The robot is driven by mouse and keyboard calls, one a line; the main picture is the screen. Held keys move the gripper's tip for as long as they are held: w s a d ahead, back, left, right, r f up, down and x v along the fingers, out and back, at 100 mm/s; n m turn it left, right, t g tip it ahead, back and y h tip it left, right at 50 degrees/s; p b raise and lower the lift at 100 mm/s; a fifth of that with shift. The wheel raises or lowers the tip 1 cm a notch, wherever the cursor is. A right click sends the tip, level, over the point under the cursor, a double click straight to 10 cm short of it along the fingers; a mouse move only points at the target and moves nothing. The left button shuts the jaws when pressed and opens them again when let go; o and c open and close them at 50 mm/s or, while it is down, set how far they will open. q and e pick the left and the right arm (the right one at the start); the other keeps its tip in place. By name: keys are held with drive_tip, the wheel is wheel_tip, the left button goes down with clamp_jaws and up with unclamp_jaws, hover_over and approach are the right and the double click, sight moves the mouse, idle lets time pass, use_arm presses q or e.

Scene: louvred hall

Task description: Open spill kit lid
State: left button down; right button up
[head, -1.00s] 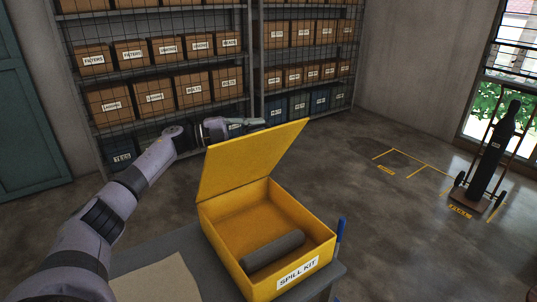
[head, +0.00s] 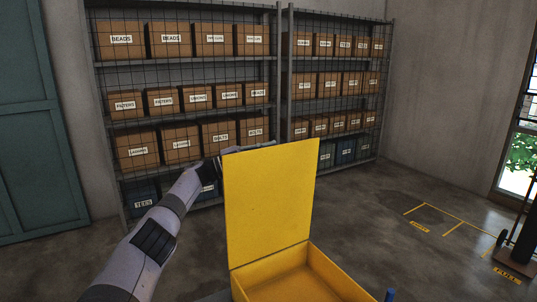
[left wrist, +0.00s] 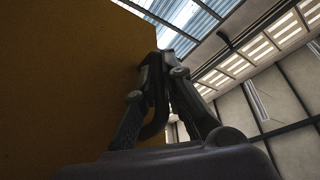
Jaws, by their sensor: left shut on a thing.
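The yellow spill kit box (head: 325,283) is at the bottom of the head view, cut off by the frame. Its lid (head: 270,200) stands raised, close to upright, hinged at the box's back edge. My left gripper (head: 245,147) reaches in from the left to the lid's upper edge, partly hidden behind the lid. In the left wrist view, my left gripper (left wrist: 166,75) is shut at the edge of the lid (left wrist: 70,80), which fills the left side in shadow. My right gripper is not in view.
Shelves of labelled cartons (head: 215,95) stand along the back wall. A teal cabinet (head: 35,130) is at the left. A hand truck (head: 515,255) stands at the far right by the window. Open floor (head: 390,225) lies right of the box.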

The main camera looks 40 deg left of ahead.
use_arm(q)
drive_tip(key=shift+f, duration=0.15)
drive_tip(key=c, duration=2)
unclamp_jaws()
drive_tip(key=shift+o, duration=0.2)
drive_tip(key=v, duration=1.2)
